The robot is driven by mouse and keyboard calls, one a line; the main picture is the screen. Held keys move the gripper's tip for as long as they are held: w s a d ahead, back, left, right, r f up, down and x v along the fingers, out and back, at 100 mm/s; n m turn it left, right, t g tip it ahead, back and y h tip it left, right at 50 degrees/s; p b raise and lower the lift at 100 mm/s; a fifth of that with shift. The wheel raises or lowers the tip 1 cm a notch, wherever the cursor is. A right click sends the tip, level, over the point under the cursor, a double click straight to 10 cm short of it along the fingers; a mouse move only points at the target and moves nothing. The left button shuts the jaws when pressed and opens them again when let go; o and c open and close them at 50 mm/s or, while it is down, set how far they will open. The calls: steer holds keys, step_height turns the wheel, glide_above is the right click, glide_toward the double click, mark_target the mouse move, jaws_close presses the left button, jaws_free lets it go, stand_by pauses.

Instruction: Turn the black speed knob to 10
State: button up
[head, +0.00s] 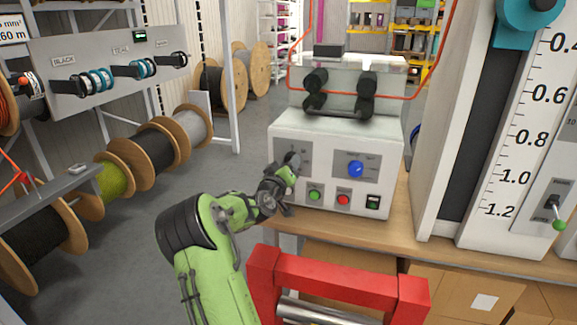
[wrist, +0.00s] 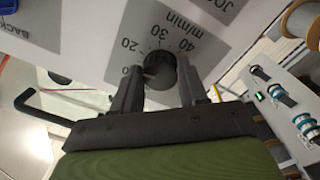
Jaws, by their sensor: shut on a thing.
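The black speed knob (wrist: 160,68) shows in the wrist view on a grey dial plate marked m/min, with 20, 30 and 40 around it. A mark ending in 0 at its lower left is partly hidden by a finger. My gripper (wrist: 158,82) is shut on the knob, one dark finger on each side. A pale streak on the knob's face lies toward the left; I cannot tell its exact reading. In the head view my gripper (head: 290,165) is at the left panel of the white machine (head: 325,140) and hides the knob.
The machine's front also has a blue knob (head: 355,168), a green button (head: 315,195), a red button (head: 343,199) and a rocker switch (head: 373,202). It stands on a wooden bench (head: 405,235). A red frame (head: 340,275) is in front. A black handle (wrist: 40,105) shows in the wrist view.

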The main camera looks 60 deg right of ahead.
steer(key=n+p, duration=0.1)
steer(key=n, duration=0.4)
steer(key=shift+p, duration=0.3)
steer(key=shift+n, duration=0.3)
steer(key=o, duration=1.1)
steer(key=shift+c, duration=0.2)
steer(key=shift+a, duration=0.1)
steer(key=s+a+b, duration=0.1)
steer(key=s+a, duration=0.1)
steer(key=a, duration=1.3)
steer(key=shift+a+f+b, duration=0.2)
steer(key=shift+b, duration=0.1)
